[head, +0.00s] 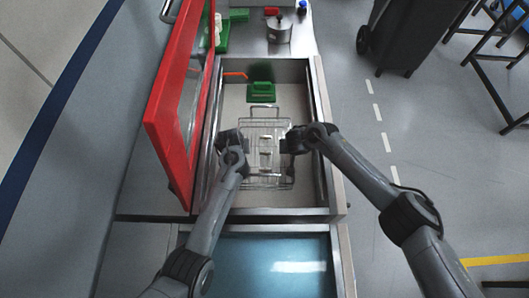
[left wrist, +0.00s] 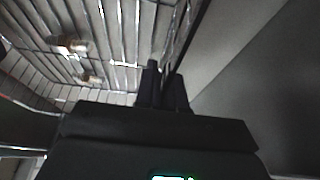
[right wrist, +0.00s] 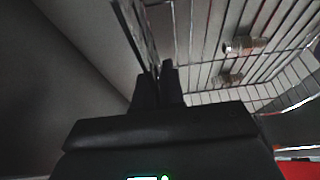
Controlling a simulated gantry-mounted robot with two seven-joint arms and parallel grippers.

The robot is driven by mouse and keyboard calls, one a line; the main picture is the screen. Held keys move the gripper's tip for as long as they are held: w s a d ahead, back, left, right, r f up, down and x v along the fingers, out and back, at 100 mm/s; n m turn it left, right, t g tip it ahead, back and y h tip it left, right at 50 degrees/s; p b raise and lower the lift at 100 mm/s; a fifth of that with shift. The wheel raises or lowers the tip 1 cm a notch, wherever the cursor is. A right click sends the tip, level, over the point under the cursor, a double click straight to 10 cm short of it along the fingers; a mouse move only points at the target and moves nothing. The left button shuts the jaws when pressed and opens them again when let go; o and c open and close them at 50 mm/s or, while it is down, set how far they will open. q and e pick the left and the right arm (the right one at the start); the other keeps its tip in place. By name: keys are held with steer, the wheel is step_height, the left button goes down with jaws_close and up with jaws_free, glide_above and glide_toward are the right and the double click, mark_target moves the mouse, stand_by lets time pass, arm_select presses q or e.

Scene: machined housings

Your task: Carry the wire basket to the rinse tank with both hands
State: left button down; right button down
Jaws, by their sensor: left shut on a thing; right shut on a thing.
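The wire basket (head: 265,179) is inside or just above a pale-floored metal basin; its exact height is hard to tell. It holds small metal housings (head: 265,143), also seen in the left wrist view (left wrist: 68,45) and the right wrist view (right wrist: 245,45). My left gripper (head: 241,146) is shut on the basket's left side, its fingers (left wrist: 163,85) on the wire edge. My right gripper (head: 289,143) is shut on the right side, its fingers (right wrist: 155,85) likewise at the wire edge. A tank of blue liquid (head: 270,262), possibly the rinse tank, lies at the near side.
A red-framed lid (head: 160,125) stands open along the basin's left side. A green block (head: 261,92) sits at the basin's far end. The steel divider (head: 270,217) separates basin and blue tank. A metal pot (head: 279,30) and green items (head: 238,15) stand on the far counter.

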arm_select(q)
steer(key=shift+r, duration=0.2)
arm_select(e)
steer(key=shift+r, duration=0.15)
